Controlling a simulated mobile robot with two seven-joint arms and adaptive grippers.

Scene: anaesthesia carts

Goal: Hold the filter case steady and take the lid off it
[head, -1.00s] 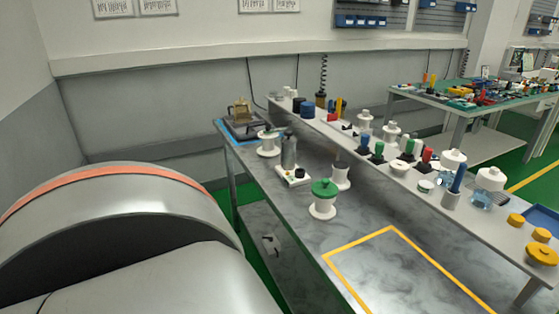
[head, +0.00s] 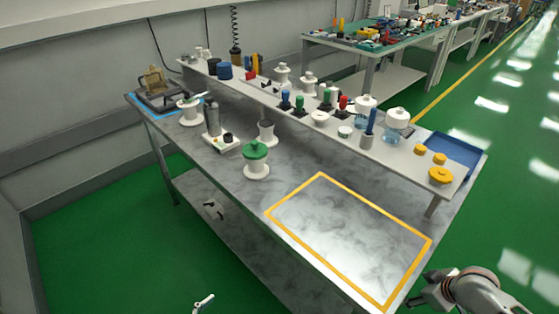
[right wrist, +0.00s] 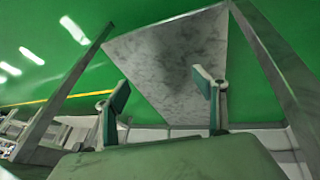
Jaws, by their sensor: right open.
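A white, waisted round case (head: 256,172) with a green lid (head: 255,149) stands upright near the bench's front edge in the head view; I take it for the filter case. The lid sits on top of it. My right gripper (head: 420,300) is low at the right edge of the head view, beside the bench's near corner and well away from the case. In the right wrist view its two green-padded fingers (right wrist: 163,92) are apart with nothing between them. A small pale tip at the bottom of the head view seems to be my left gripper (head: 203,303); its jaws are not clear.
The grey bench (head: 225,178) has a bare yellow-outlined area (head: 345,176) right of the case. A metal cylinder on a white base (head: 222,145) and a white spool-like piece (head: 267,134) stand close to the case. A raised shelf behind carries bottles and a blue tray (head: 447,150).

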